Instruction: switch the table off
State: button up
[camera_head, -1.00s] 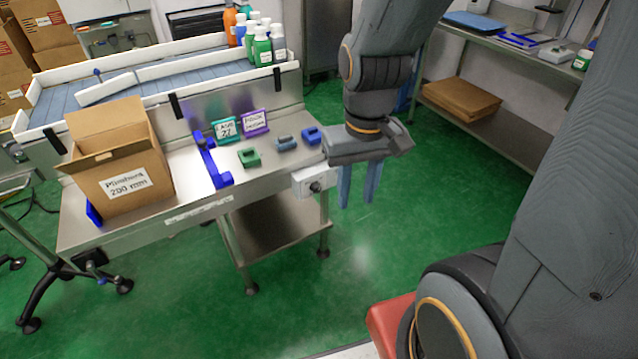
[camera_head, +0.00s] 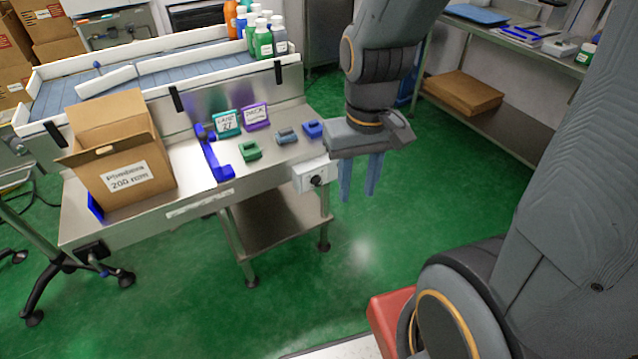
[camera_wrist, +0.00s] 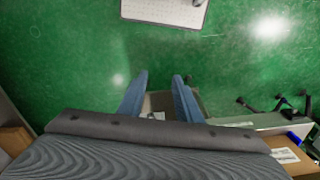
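The steel table (camera_head: 190,208) stands at the left in the head view. A light grey switch box (camera_head: 315,176) with a round black knob (camera_head: 317,181) sits on its front right corner. My gripper (camera_head: 358,196) points down just right of the box, apart from it, with empty space between its two blue fingers. In the wrist view the fingers (camera_wrist: 160,98) are also apart, with a greyish surface, possibly the table's lower shelf, between them. The knob's setting is too small to read.
An open cardboard box (camera_head: 130,178), a blue bracket (camera_head: 213,160) and small green, grey and blue blocks rest on the table. A conveyor (camera_head: 150,72) with bottles (camera_head: 262,40) stands behind. A shelf rack (camera_head: 505,130) stands at the right. Green floor (camera_head: 440,190) is clear between.

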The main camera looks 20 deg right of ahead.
jog(key=shift+o, duration=0.2)
jog(key=shift+o, duration=1.3)
jog(key=shift+f, duration=0.1)
jog(key=w+d+f+m+t, duration=0.1)
jog(key=w+d+f+t, duration=0.1)
jog(key=w+d+f, duration=0.3)
jog(key=w+d+f+t, duration=0.1)
jog(key=w+d+f, duration=0.15)
jog(key=w, duration=0.55)
jog(key=m+t+y+b, duration=0.1)
jog(key=t+y+b, duration=0.1)
jog(key=t+y, duration=0.3)
send_near(320, 183)
jog(key=w+d+f+t+h, duration=0.1)
jog(key=w+d, duration=0.1)
jog(key=d, duration=0.2)
jog(key=s+a+f+m+t+y, duration=0.3)
jog(key=f+t+y, duration=0.1)
jog(key=y, duration=0.1)
jog(key=x, duration=0.7)
jog(key=shift+w, duration=0.1)
